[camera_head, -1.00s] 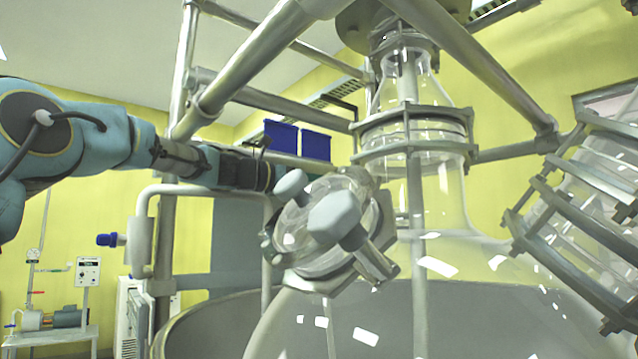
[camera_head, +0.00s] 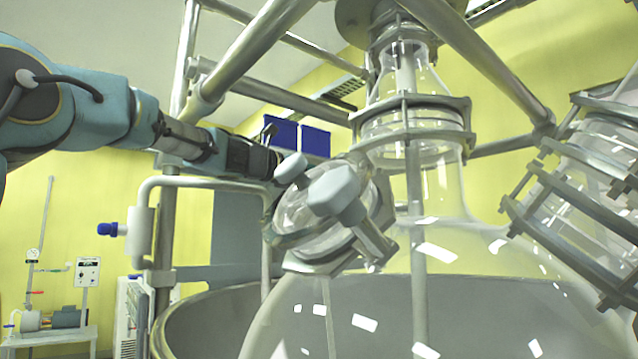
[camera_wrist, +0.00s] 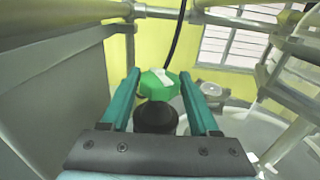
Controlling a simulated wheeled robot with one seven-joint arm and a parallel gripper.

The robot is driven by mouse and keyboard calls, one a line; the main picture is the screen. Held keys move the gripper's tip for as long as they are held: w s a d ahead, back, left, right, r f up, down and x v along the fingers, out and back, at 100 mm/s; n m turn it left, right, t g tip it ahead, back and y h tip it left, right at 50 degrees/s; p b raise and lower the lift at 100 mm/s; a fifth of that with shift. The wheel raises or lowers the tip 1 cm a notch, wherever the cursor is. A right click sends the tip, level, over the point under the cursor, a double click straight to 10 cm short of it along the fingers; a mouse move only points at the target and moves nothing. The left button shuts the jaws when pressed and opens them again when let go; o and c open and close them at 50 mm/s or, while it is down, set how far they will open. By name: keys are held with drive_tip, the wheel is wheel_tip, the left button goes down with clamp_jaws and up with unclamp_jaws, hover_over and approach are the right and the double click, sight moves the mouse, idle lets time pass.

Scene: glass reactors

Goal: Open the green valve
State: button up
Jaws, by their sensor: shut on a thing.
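The green valve (camera_wrist: 158,84) shows in the wrist view as a green faceted cap with a whitish piece on top. My gripper (camera_wrist: 160,76) has its two teal fingers on either side of this cap and is shut on it. A dark round part (camera_wrist: 155,119) lies between the fingers, nearer the palm. In the head view my gripper (camera_head: 274,163) reaches in from the left, behind the clamped glass flange (camera_head: 323,212). Its fingertips and the green valve are hidden there.
A large glass vessel (camera_head: 440,250) stands in a grey round bath (camera_head: 195,325). Metal frame bars (camera_head: 250,58) cross above my arm. A clamped glass pipe (camera_head: 575,195) is at the right. A bent pipe with a blue cap (camera_head: 107,229) runs below my arm.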

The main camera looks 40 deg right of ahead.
drive_tip(key=n+t, duration=0.2)
drive_tip(key=t, duration=0.1)
drive_tip(key=n+t, duration=0.1)
drive_tip(key=t, duration=0.1)
drive_tip(key=shift+s+y, duration=0.3)
drive_tip(key=shift+s, duration=0.05)
drive_tip(key=shift+d+n+t+y, duration=0.1)
drive_tip(key=shift+n+t+y, duration=0.4)
drive_tip(key=shift+n+t, duration=0.8)
drive_tip(key=shift+t, duration=0.5)
drive_tip(key=o, duration=1.4)
drive_tip(key=shift+w+g, duration=0.1)
drive_tip(key=shift+g, duration=0.2)
